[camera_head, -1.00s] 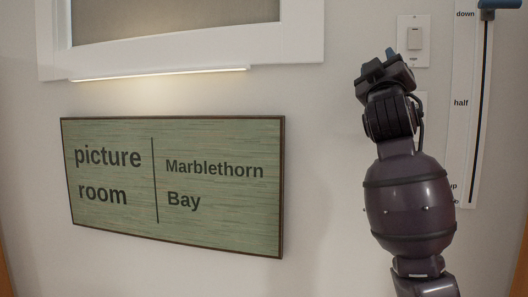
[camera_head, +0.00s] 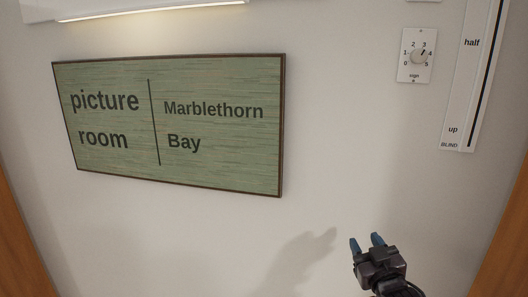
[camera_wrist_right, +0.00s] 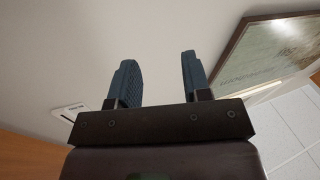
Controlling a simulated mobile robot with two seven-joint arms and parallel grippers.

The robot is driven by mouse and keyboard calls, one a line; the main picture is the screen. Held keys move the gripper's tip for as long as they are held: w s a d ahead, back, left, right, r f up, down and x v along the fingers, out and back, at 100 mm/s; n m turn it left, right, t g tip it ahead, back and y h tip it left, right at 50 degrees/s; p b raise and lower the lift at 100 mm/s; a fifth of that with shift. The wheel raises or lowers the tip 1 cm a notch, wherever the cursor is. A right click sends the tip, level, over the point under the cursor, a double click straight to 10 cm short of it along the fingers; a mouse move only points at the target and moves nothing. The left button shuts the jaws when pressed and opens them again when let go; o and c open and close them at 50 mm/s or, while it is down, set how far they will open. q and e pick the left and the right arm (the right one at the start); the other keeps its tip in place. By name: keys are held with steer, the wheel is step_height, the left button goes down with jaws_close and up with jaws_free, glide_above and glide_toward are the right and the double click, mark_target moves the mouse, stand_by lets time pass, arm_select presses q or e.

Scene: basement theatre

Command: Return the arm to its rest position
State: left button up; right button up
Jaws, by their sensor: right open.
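My right gripper (camera_head: 367,243) is at the lower right of the head view, in front of the white wall and below the dial plate. Its two blue fingers stand apart with nothing between them. In the right wrist view the same gripper (camera_wrist_right: 158,82) shows both fingers spread and empty, with bare wall beyond them. My left gripper is in neither view.
A green sign (camera_head: 220,125) reading "picture room, Marblethorn Bay" hangs on the wall. A dial plate (camera_head: 407,66) and a blind slider strip (camera_head: 458,128) are at upper right. Wooden edges (camera_head: 507,255) flank the wall. The wall below the sign is clear.

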steer(key=s+d+f+m+g+h, duration=0.1)
steer(key=s+d+f+g, duration=0.3)
steer(key=s+f, duration=2.3)
steer(key=m+g, duration=0.1)
steer(key=g, duration=0.2)
steer(key=shift+m+h, duration=0.3)
steer(key=shift+h, duration=0.1)
steer(key=shift+r, duration=0.1)
